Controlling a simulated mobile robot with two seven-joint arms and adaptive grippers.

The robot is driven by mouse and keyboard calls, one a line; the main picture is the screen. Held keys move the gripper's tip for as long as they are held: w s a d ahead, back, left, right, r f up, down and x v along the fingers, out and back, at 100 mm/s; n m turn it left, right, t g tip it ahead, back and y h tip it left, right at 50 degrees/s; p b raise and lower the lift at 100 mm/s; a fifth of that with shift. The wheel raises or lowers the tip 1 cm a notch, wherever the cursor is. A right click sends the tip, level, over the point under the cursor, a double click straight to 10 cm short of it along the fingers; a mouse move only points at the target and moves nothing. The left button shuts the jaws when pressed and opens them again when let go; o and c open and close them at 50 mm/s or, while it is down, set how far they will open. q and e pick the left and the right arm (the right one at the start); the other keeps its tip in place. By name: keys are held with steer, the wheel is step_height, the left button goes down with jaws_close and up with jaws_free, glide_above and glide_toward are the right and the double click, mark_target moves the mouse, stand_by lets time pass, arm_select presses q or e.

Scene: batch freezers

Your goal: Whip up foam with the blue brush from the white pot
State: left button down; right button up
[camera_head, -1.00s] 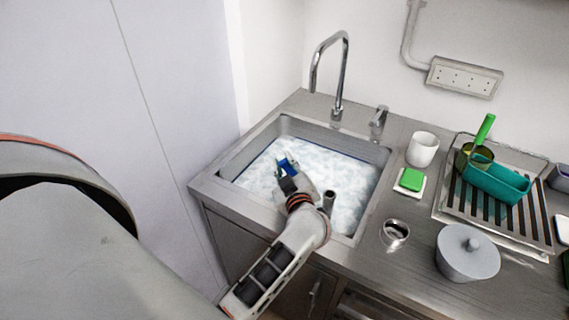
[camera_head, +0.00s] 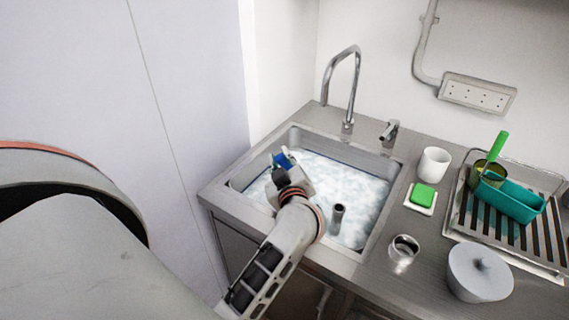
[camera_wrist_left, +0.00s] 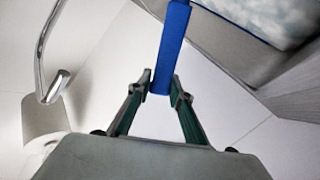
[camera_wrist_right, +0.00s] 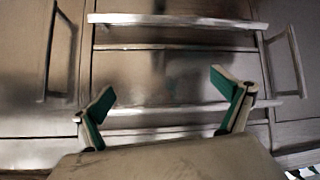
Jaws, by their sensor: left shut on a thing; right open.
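My left gripper (camera_head: 283,168) is over the left part of the sink (camera_head: 236,180), which is full of white foamy water (camera_head: 357,200). It is shut on the blue brush (camera_head: 284,159); the blue handle (camera_wrist_left: 172,45) runs up between its fingertips in the left wrist view. The brush's bristle end is not visible. A white pot (camera_head: 434,164) stands upright on the counter right of the sink. My right gripper (camera_wrist_right: 163,95) is open and empty, facing the cabinet fronts below the counter; it does not show in the head view.
A chrome faucet (camera_head: 348,90) arches behind the sink. A grey pipe (camera_head: 338,213) stands up in the foam. On the counter are a green sponge (camera_head: 423,195), a metal cup (camera_head: 404,247), a lidded grey pot (camera_head: 479,273) and a rack (camera_head: 552,225) with a teal container (camera_head: 510,199).

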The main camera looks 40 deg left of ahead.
arm_select(q)
steer(key=s+a+r, duration=0.2)
steer(key=a+r, duration=0.1)
steer(key=r, duration=0.3)
steer(key=shift+a+r, duration=0.15)
steer(key=shift+r, duration=0.1)
stand_by(0.4)
steer(key=shift+s+r, duration=0.1)
stand_by(0.6)
steer(key=shift+r, duration=2.4)
